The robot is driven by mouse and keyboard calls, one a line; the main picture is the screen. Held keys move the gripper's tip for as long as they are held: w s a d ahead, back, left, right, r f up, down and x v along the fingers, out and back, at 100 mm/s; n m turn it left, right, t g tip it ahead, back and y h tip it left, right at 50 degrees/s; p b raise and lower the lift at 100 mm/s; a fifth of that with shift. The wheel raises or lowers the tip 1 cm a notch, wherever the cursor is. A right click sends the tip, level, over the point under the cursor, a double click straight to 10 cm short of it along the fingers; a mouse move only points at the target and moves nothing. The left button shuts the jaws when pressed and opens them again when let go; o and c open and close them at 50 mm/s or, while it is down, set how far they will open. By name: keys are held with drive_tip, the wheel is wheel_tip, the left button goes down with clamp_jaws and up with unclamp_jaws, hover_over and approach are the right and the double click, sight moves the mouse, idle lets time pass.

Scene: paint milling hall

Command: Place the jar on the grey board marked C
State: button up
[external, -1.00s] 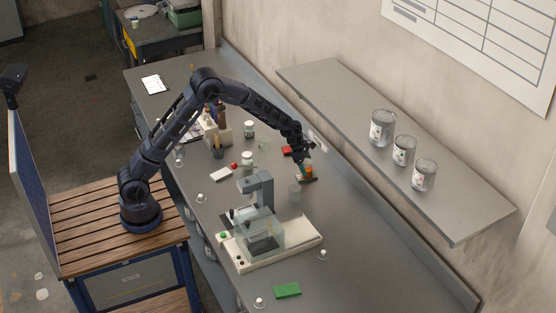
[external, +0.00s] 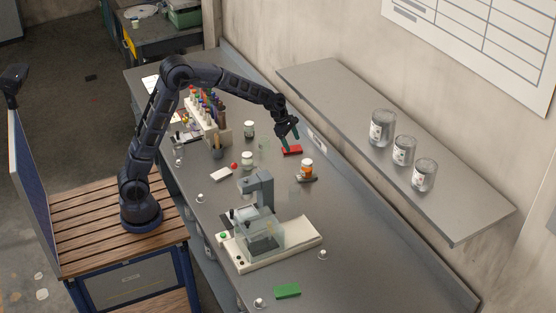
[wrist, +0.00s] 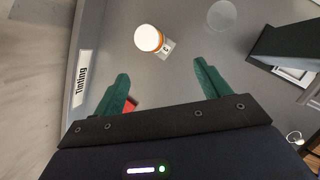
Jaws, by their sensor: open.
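The orange jar with a white lid (external: 307,164) stands upright on the small grey board (external: 312,179) on the bench. In the wrist view the jar (wrist: 149,38) covers part of the board (wrist: 168,54), whose visible end carries a dark letter that looks like C. My gripper (external: 291,138) is open and empty, above and a little left of the jar, apart from it. In the wrist view its green fingers (wrist: 162,75) are spread, with the jar beyond them.
A red block (external: 292,150) lies under my gripper. A clear vessel (external: 294,190) stands near the board, and a grey machine (external: 258,190) stands in front. Pale jars (external: 249,128) are to the left. A wall shelf (external: 450,222) holds cans. The bench right of the board is clear.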

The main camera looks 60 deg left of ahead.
drive_tip(key=s+a+r+m, duration=0.1)
drive_tip(key=s+r+m, duration=0.6)
drive_tip(key=s, duration=0.5)
drive_tip(key=s+a+r+m, duration=0.2)
drive_tip(key=s+r+m, duration=0.3)
drive_tip(key=s+r, duration=0.5)
drive_tip(key=s+a+f+m+y, duration=0.1)
drive_tip(key=s+m, duration=0.5)
drive_tip(key=s, duration=0.7)
drive_tip(key=s+a+f+m+t+y, duration=0.1)
drive_tip(key=s+m, duration=0.5)
drive_tip(key=s, duration=0.8)
drive_tip(key=shift+s+a+m+y, duration=0.2)
drive_tip(key=shift+a+m+y, duration=0.2)
drive_tip(key=shift+a+y, duration=0.25)
